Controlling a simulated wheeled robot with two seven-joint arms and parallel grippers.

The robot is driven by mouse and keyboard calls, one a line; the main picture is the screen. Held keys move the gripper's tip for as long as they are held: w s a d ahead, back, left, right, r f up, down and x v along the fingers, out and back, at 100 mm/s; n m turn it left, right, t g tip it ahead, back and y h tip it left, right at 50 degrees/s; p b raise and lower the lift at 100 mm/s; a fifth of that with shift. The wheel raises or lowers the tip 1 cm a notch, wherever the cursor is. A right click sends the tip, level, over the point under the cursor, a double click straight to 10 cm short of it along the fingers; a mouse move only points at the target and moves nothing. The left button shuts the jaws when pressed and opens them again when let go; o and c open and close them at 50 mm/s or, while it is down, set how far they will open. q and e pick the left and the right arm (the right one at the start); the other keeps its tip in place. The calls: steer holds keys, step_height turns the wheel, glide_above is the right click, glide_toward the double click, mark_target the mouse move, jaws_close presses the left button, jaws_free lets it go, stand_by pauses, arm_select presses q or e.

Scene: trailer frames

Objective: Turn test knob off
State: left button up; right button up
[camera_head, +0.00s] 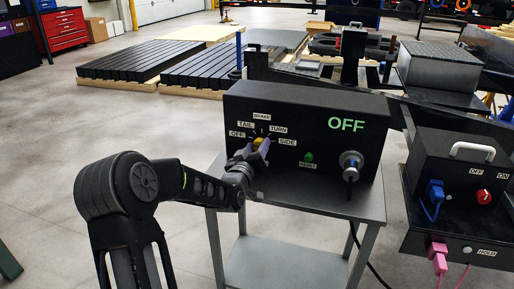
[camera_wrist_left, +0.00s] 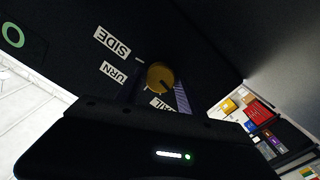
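The yellow test knob (camera_head: 257,141) is on the front of a black box (camera_head: 312,106). The labels OFF, TAIL, BRAKE, TURN and SIDE are set around it. Large green letters on the box read OFF. My left gripper (camera_head: 256,151) is at the knob, with a finger on each side of it. In the left wrist view the knob (camera_wrist_left: 160,77) shows between the fingers (camera_wrist_left: 158,91); I cannot tell whether they press on it. The gripper partly covers the knob, and which label it points to is unclear. My right gripper is out of view.
The box stands on a grey metal cart (camera_head: 300,197). It also has a green RESET button (camera_head: 309,156) and a silver round connector (camera_head: 351,161). Right of it is another black box (camera_head: 455,165) with a red knob (camera_head: 484,197) and cables. Floor at left is open.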

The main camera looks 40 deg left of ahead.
arm_select(q)
steer(key=shift+o, duration=1.1)
steer(key=v, duration=0.7)
steer(key=shift+s+d, duration=0.15)
steer(key=shift+s, duration=0.25)
